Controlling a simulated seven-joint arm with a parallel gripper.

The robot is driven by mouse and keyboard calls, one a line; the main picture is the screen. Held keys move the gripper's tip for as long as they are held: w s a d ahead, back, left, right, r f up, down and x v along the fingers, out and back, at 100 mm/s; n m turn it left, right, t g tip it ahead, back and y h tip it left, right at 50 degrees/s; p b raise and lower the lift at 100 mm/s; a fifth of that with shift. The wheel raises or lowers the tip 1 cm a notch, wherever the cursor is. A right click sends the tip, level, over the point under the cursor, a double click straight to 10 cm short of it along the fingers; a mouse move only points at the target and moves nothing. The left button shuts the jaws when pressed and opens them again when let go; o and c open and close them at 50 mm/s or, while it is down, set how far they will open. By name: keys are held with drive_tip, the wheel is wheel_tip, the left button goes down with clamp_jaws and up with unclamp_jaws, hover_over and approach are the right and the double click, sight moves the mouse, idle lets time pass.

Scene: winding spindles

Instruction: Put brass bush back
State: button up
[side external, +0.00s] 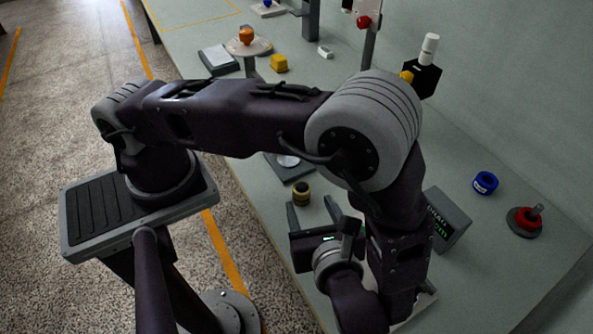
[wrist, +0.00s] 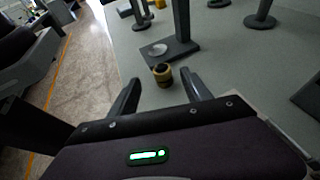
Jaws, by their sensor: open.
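The brass bush (side external: 301,193), a short brass-yellow cylinder with a dark band, stands upright on the grey-green bench near its left edge. In the wrist view the bush (wrist: 162,75) shows in the gap between the fingertips. My gripper (side external: 313,208) is open and empty, its two dark fingers pointing toward the bush. In the side view the bush appears just beyond the fingertips; I see no contact. The fingers of my gripper (wrist: 160,88) also show in the wrist view, one on each side of the bush.
Behind the bush is a dark base plate (wrist: 178,51) with a pale disc and an upright post. A blue ring (side external: 485,182), a red ring on a dark stand (side external: 525,221) and a dark labelled block (side external: 449,220) are on the right. A yellow block (side external: 279,63) lies farther back.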

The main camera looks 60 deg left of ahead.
drive_tip(key=s+a+r+n+h, duration=0.2)
drive_tip(key=a+r+n+h, duration=0.1)
drive_tip(key=r+n, duration=0.4)
drive_tip(key=s+a+r+n+t+h, duration=0.1)
drive_tip(key=s+a+r+n+h, duration=0.1)
drive_tip(key=r+n+h, duration=0.3)
drive_tip(key=s+a+r+n+h, duration=0.2)
drive_tip(key=a+r+n+h, duration=0.2)
drive_tip(key=r+n, duration=0.5)
drive_tip(key=shift+s+a+r+n+h, duration=0.2)
drive_tip(key=shift+s+r+n+h, duration=0.15)
drive_tip(key=shift+r, duration=1.65)
